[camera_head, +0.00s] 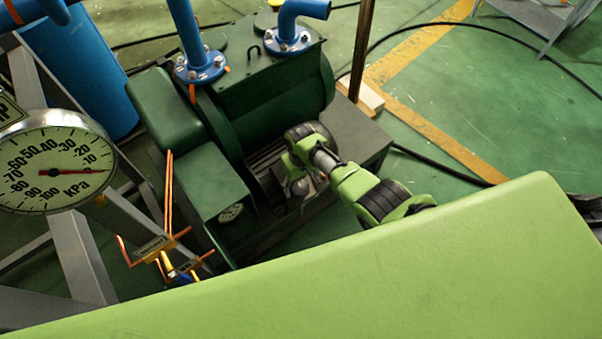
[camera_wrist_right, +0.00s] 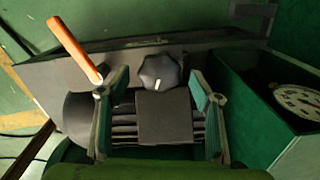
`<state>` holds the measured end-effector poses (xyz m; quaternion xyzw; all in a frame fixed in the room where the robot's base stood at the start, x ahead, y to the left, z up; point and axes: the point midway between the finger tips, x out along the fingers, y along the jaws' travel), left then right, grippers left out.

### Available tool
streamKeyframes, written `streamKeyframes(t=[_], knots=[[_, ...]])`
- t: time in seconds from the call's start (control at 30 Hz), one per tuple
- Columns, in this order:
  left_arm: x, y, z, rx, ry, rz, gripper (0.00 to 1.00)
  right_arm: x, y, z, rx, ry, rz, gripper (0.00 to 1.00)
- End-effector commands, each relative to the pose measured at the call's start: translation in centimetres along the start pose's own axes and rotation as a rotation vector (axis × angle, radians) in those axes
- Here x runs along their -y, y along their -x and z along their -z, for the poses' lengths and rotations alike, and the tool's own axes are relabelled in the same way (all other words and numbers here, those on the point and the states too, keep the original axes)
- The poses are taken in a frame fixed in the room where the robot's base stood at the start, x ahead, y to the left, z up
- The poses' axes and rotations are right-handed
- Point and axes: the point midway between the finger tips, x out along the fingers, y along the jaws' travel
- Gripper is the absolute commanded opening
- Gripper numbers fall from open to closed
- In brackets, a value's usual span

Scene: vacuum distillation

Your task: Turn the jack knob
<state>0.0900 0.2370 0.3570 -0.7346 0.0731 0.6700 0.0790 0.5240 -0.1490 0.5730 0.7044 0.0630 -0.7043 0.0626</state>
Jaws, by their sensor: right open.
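A black lobed knob (camera_wrist_right: 160,72) with a white pointer mark shows in the right wrist view, on the dark face of the machine. My right gripper (camera_wrist_right: 157,88) is open, with one finger on each side of the knob in the picture. There are visible gaps between the fingers and the knob, and nothing is held. In the head view the right arm comes in from the right, and the right gripper (camera_head: 298,172) is at the front of the green pump (camera_head: 262,92). I cannot make out the knob in that view. My left gripper is not in view.
A round kPa gauge (camera_head: 55,165) stands at the left. Copper tubes (camera_head: 169,195) rise beside the pump. A small dial (camera_wrist_right: 298,100) sits right of the gripper in the wrist view, and an orange rod (camera_wrist_right: 75,48) leans at the left. Blue flanged pipes (camera_head: 201,62) stand on the pump.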

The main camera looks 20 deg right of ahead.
Motion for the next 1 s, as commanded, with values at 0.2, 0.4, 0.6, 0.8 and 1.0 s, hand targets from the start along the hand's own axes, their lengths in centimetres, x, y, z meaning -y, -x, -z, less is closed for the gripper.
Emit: streamKeyframes(t=[0.2,0.4,0.6,0.8,1.0], knots=[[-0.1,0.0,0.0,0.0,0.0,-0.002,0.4,0.0,3.0,0.0,-0.004,0.001,0.0,0.59],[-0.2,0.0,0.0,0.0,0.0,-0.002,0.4,0.0,6.7,0.1,-0.004,0.0,-0.001,0.59],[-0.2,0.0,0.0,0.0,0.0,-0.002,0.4,0.0,9.6,0.0,-0.001,0.0,0.0,0.59],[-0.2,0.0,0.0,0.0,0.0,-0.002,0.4,0.0,10.8,-0.1,0.001,-0.001,0.0,0.59],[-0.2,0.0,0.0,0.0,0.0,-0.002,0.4,0.0,10.9,-0.1,0.002,-0.001,0.0,0.59]])
